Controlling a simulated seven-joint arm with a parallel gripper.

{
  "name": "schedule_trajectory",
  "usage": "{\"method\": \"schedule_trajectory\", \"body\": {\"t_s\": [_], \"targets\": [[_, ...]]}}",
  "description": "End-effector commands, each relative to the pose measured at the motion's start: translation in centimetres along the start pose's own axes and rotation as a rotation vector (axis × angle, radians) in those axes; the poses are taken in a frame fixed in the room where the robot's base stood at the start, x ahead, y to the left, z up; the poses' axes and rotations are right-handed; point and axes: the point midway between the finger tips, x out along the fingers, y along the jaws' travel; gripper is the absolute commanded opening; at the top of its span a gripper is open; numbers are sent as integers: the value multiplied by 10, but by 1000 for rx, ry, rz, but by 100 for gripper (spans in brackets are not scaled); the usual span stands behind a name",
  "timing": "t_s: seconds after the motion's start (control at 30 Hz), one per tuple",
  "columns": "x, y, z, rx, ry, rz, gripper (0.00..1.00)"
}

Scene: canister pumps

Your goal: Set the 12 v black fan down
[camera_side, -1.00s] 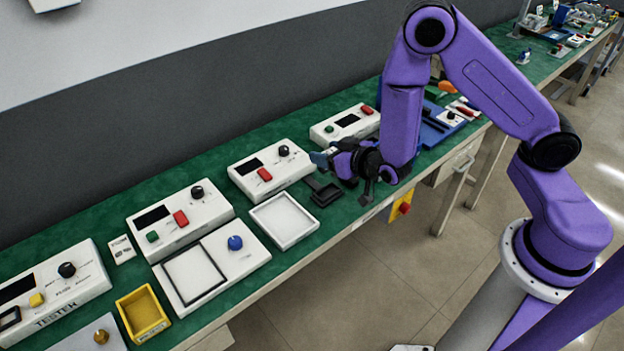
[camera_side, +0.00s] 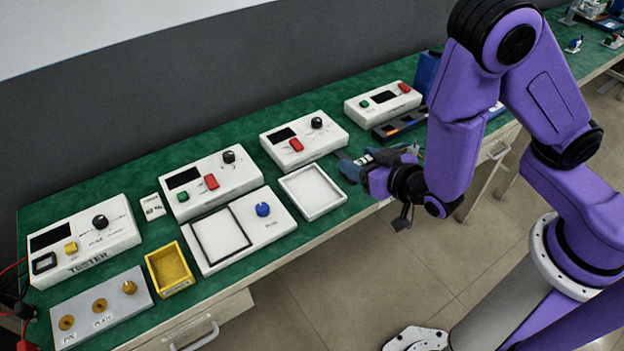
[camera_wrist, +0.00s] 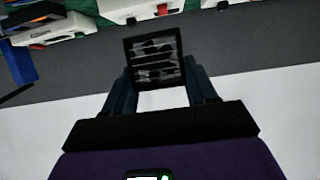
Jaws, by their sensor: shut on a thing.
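The black square fan (camera_wrist: 154,60) is between the two fingers of my gripper (camera_wrist: 163,82) in the wrist view, its slatted face toward the camera. The jaws are shut on it. In the side view my gripper (camera_side: 354,169) is low over the green bench, just right of the white square tray (camera_side: 313,190). The fan is hard to make out there, mostly hidden by the fingers. I cannot tell whether it touches the bench.
White tester boxes (camera_side: 303,141) stand in a row along the wall. A white panel with a black frame and blue knob (camera_side: 263,209) and a yellow bin (camera_side: 170,269) lie to the left. The bench's front edge is close to my gripper. A black tray (camera_side: 400,126) lies behind it.

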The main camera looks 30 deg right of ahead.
Motion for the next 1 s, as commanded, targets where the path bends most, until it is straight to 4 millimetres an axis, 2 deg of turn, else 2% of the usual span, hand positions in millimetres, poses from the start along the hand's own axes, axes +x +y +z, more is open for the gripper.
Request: {"method": "schedule_trajectory", "body": {"t_s": [0.4, 0.6, 0.73, 1.0], "targets": [[77, -28, 5, 3, 1, 3, 27], [110, -38, 26, 1, 0, 3, 27], [124, -43, 34, 1, 0, 0, 27], [139, -46, 43, 1, 0, 1, 27]]}}
